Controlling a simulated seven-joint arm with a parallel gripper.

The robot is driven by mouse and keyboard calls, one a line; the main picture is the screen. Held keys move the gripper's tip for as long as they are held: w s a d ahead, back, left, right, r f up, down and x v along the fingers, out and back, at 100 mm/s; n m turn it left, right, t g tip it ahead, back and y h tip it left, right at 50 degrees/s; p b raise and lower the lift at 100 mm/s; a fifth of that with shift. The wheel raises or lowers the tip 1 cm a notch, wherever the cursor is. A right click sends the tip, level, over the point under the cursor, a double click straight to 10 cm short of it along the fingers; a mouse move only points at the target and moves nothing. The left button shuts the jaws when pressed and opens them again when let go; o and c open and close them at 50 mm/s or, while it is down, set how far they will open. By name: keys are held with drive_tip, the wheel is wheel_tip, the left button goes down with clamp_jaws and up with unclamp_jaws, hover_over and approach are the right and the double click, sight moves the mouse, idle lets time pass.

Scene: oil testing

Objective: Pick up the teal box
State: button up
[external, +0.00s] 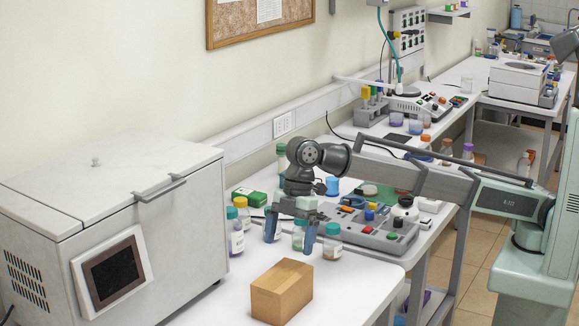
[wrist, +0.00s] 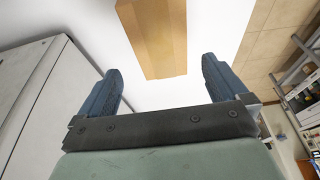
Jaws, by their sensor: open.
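A brown cardboard box (external: 281,293) stands on the near part of the white table (external: 345,290). It also shows in the wrist view (wrist: 155,40), beyond my fingertips and cut off by the top edge. I see no box that is clearly teal; a small green and white box (external: 249,197) lies farther back on the table. My gripper (external: 290,232) is open and empty, pointing down above the table, behind the cardboard box. In the wrist view both blue fingers of my gripper (wrist: 162,78) are spread apart with nothing between them.
A large white machine (external: 120,210) stands at the left. Jars with teal lids (external: 332,241) are close around my fingers. A grey panel with buttons (external: 375,232) sits to the right. The table around the cardboard box is clear, up to its front edge.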

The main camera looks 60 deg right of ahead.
idle(0.6)
drive_tip(key=w+d+m+t, duration=0.1)
drive_tip(key=w+d+m, duration=0.4)
drive_tip(key=w+d, duration=2.35)
drive_tip(key=w+d+f+m+h, duration=0.1)
drive_tip(key=w+d, duration=0.2)
drive_tip(key=d, duration=0.8)
drive_tip(key=w+d+m, duration=0.1)
drive_tip(key=w+d, duration=0.2)
drive_tip(key=d, duration=0.8)
drive_tip(key=w+d+f+m+h, duration=0.1)
drive_tip(key=w+d, duration=0.2)
drive_tip(key=d, duration=0.8)
drive_tip(key=f+n, duration=0.2)
drive_tip(key=f, duration=0.2)
drive_tip(key=s+f+n, duration=0.1)
drive_tip(key=f+n, duration=0.2)
drive_tip(key=f, duration=0.2)
drive_tip(key=a+f+n+g, duration=0.1)
drive_tip(key=f+n, duration=0.2)
drive_tip(key=f, duration=0.1)
drive_tip(key=shift+s+a+f, duration=0.1)
drive_tip(key=shift+s+f, duration=0.1)
drive_tip(key=shift+s, duration=0.05)
